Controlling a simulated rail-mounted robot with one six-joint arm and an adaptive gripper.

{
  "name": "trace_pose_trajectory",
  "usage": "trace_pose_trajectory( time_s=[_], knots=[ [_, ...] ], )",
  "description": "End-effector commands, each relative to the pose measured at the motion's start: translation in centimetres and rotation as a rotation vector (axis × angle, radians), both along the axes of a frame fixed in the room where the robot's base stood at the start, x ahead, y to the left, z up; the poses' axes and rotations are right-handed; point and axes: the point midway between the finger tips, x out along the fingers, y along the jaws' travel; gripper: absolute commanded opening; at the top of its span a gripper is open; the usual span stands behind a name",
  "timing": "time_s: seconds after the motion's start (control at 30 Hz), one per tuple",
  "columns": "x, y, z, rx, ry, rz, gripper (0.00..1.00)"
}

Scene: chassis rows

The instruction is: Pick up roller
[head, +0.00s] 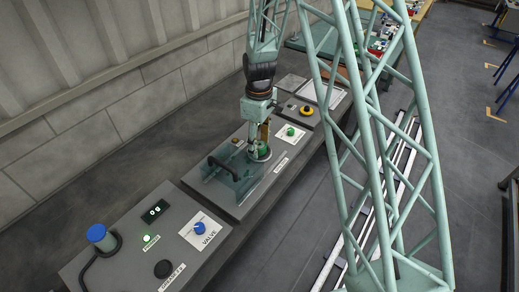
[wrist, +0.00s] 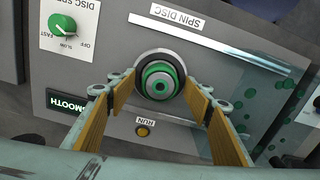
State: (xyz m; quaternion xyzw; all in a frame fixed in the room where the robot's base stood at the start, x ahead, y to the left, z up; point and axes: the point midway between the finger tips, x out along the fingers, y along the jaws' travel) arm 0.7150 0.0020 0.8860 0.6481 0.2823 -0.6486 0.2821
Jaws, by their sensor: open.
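A round part with green rings and a grey centre (wrist: 160,82) stands on the panel under the "SPIN DISC" label in the wrist view. It looks like the roller, but I cannot be sure. In the head view it shows as a green-edged round piece (head: 262,153) just below my gripper (head: 256,141). My gripper is open in the wrist view, with one yellow-padded finger (wrist: 108,107) left of the part and the other (wrist: 212,115) right of it. Whether the fingers touch it is not clear.
A clear guard with a black handle (head: 225,170) stands beside the disc. A green speed knob (wrist: 63,26) and a yellow run button (wrist: 143,130) are nearby.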

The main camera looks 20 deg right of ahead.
Motion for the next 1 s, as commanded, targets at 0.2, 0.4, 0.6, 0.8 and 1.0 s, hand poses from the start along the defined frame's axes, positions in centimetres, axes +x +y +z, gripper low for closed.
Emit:
trace_pose_trajectory(
  time_s=[0.2, 0.4, 0.6, 0.8, 1.0],
  knots=[
    [0.03, 0.00, -0.32, 0.000, -0.001, 0.000, 0.47],
    [0.03, 0.00, -0.30, 0.000, -0.001, 0.000, 0.47],
    [0.02, 0.01, -0.31, -0.001, -0.001, 0.000, 0.47],
    [0.03, 0.00, -0.31, -0.001, -0.001, 0.000, 0.31],
    [0.03, 0.01, -0.30, 0.000, -0.001, 0.000, 0.17]
  ],
)
